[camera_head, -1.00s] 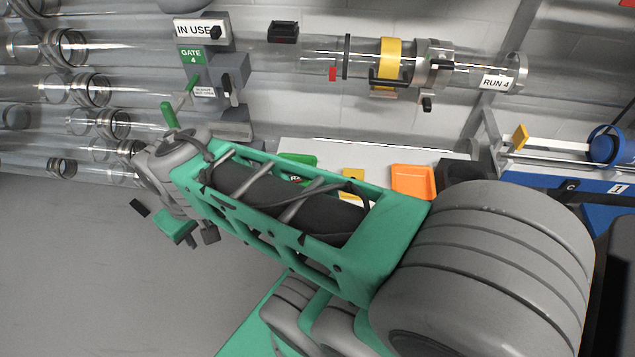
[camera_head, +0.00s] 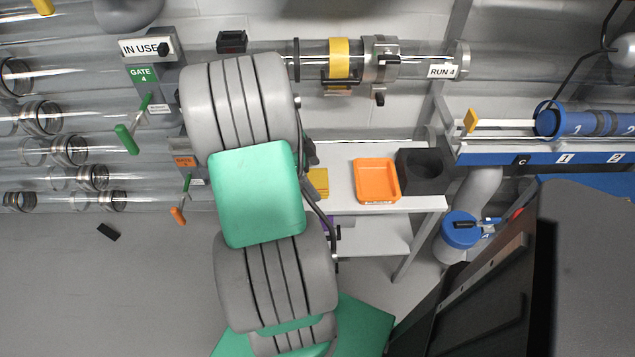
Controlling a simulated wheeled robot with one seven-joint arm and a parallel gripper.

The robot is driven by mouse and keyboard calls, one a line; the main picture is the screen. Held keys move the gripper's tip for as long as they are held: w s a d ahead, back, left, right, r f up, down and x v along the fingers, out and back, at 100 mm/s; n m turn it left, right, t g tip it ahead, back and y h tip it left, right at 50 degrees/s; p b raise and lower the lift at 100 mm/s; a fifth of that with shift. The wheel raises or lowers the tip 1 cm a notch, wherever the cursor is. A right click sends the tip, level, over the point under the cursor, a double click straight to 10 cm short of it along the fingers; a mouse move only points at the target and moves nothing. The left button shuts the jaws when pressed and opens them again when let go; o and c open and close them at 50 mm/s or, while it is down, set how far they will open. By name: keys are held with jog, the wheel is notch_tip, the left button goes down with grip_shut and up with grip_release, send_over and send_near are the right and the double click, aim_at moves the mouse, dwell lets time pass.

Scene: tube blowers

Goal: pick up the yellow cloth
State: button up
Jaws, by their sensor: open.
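A yellow patch, which looks like the folded yellow cloth (camera_head: 318,182), lies on the white bench top behind my arm. My arm covers its left side, so its full outline is hidden. It lies left of the orange tray, with bare bench top between them. My arm's links stand across the middle of the view. My gripper is not visible, so its distance from the cloth cannot be seen.
The orange tray (camera_head: 377,180) and a dark open box (camera_head: 420,172) stand on the white bench (camera_head: 414,204). Clear tubes with a yellow band (camera_head: 339,64) run above. Gate handles (camera_head: 126,138) stick out at left. A blue-edged shelf (camera_head: 560,158) is at right.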

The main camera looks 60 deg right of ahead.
jog(key=shift+x, duration=0.9)
jog(key=shift+w, duration=0.1)
jog(key=c, duration=1.4)
